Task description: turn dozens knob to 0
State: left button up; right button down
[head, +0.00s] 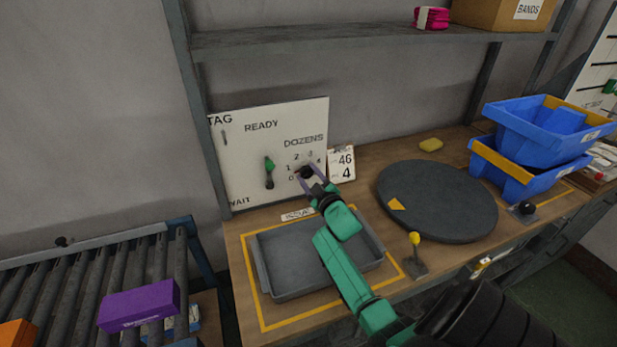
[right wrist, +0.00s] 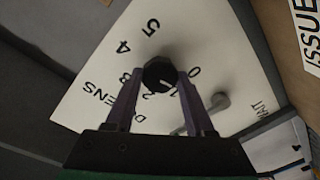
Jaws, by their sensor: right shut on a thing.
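The dozens knob (head: 307,172) is a small black round knob on the white board (head: 232,150), under the word DOZENS, with numbers around it. In the right wrist view the knob (right wrist: 159,72) sits between the fingertips, with 0 to its right and 5 above. A pale mark on its lower edge seems to face the 1 and 2 side, but the exact setting is hard to read. My right gripper (head: 313,180) is shut on the knob, its purple fingers on either side. My left gripper is not in view.
A green-tipped lever (head: 269,172) is on the board left of the knob. A grey tray (head: 270,283) lies below my right arm. A yellow-topped lever (head: 414,240), a dark round plate (head: 440,195) and blue bins (head: 535,140) stand to the right.

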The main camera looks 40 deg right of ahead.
jog(key=shift+f+n+b, duration=0.15)
jog(key=shift+n+b, duration=0.1)
jog(key=shift+n, duration=0.8)
jog(key=shift+f+n+b, duration=0.15)
jog(key=shift+n+b, duration=0.1)
jog(key=shift+n, duration=0.8)
jog(key=shift+c, duration=1.4)
grip_release()
jog(key=shift+s, duration=0.1)
jog(key=shift+r, duration=0.15)
jog(key=b+v, duration=0.1)
jog(key=v, duration=1.3)
jog(key=shift+s+r, duration=0.25)
